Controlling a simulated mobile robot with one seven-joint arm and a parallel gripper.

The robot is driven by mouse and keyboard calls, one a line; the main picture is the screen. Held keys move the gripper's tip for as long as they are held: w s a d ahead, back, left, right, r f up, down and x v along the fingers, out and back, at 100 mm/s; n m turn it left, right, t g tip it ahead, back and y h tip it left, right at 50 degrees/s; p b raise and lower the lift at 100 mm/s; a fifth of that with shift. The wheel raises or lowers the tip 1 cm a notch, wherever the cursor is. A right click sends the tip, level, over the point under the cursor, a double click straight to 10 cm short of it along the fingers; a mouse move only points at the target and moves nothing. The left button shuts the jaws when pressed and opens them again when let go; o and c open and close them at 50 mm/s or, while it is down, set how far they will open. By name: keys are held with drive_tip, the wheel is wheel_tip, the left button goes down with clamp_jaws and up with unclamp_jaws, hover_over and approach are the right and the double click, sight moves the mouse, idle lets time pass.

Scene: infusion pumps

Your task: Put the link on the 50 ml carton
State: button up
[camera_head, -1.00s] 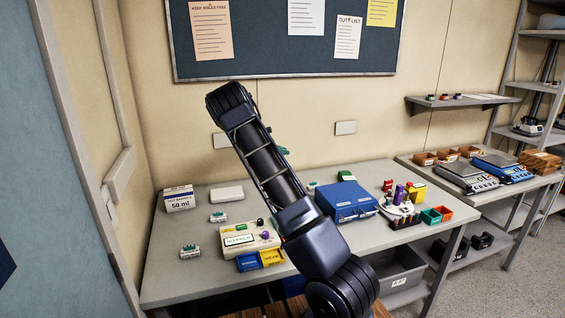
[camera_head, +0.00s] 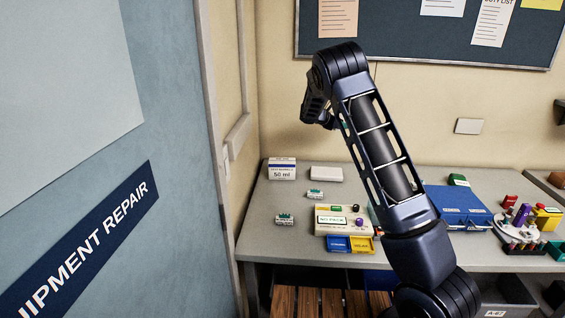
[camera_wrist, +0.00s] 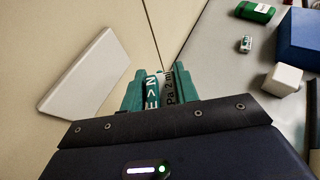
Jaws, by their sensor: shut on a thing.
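The 50 ml carton (camera_head: 282,173) is white with a dark blue band and stands upright at the back left of the table, near the wall. My gripper (camera_head: 326,122) is raised above the table, to the right of the carton and apart from it. In the wrist view, the teal fingers of my gripper (camera_wrist: 160,88) are shut on a small white and teal lettered piece, which I take to be the link (camera_wrist: 169,88). Only part of the link shows. The head view hardly shows it. The carton is not in the wrist view.
A white box (camera_head: 326,174) stands right of the carton. Two small white-and-teal pieces (camera_head: 315,193) (camera_head: 284,219) lie in front. A "NO PACK" device (camera_head: 335,220) and a blue case (camera_head: 458,207) stand further right. A door (camera_head: 90,120) is at left.

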drive_tip(key=s+a+r+n+t+y, duration=0.1)
drive_tip(key=a+r+n+t+y, duration=0.1)
drive_tip(key=a, duration=0.6)
drive_tip(key=s+a+r+n+t+y, duration=0.1)
drive_tip(key=a+n, duration=0.1)
drive_tip(key=a, duration=0.5)
drive_tip(key=r+n+t+y, duration=0.2)
drive_tip(key=n+y, duration=0.1)
hover_over(284, 159)
wheel_tip(284, 159, down, 20)
drive_tip(key=shift+s+a+r, duration=0.1)
drive_tip(key=shift+r, duration=0.15)
drive_tip(key=shift+f, duration=0.15)
drive_tip(key=o, duration=1)
drive_tip(key=shift+c, duration=0.2)
